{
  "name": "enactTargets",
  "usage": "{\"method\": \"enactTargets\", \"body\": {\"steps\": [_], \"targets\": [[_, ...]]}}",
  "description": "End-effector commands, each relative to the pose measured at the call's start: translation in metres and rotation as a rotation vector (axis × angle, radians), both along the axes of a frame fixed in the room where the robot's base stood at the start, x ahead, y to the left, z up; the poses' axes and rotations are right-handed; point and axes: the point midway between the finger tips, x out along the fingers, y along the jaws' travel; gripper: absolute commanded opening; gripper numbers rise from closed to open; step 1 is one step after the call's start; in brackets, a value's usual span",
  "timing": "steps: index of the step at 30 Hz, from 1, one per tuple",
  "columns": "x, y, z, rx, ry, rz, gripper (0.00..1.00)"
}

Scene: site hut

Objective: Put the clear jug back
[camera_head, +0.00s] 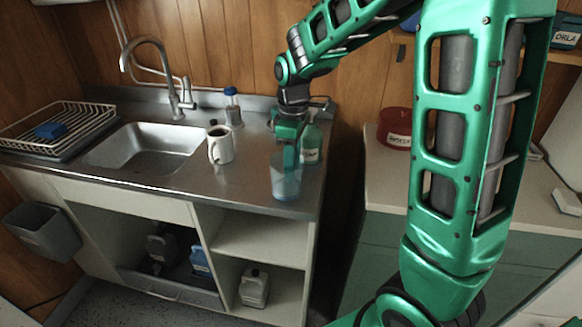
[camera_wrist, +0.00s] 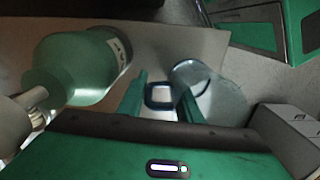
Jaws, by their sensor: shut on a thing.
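The clear jug (camera_head: 286,181) is a bluish see-through vessel, upright near the front right edge of the steel sink counter (camera_head: 240,190). I cannot tell whether its base touches the counter. My gripper (camera_head: 288,158) points down at it from above. In the wrist view my gripper (camera_wrist: 161,98) is shut on the jug's blue-rimmed handle, which sits between the two green fingers. The jug's round mouth and clear body (camera_wrist: 222,98) show to the right of the fingers.
A green bottle (camera_head: 311,143) stands close behind and right of the jug; it is large in the wrist view (camera_wrist: 75,68). A mug (camera_head: 220,146) of dark liquid and a small blue-capped bottle (camera_head: 232,108) stand left. A sink (camera_head: 150,146) and dish rack (camera_head: 55,127) lie beyond. A red container (camera_head: 395,130) sits right.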

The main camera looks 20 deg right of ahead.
Motion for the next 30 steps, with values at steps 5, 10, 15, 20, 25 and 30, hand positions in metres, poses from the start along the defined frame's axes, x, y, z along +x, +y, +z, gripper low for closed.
{"method": "enactTargets", "body": {"steps": [5,10,15,20,25,30], "targets": [[0.000,0.000,-0.006,0.000,-0.001,0.000,0.00],[0.000,0.000,-0.006,0.000,-0.001,0.000,0.00],[0.000,0.000,-0.007,0.000,-0.001,0.000,0.49],[0.000,0.000,-0.007,0.000,-0.001,0.000,0.51],[0.000,0.000,-0.006,0.000,-0.001,-0.001,0.51],[0.001,-0.001,0.009,0.001,-0.003,-0.001,0.51]]}}
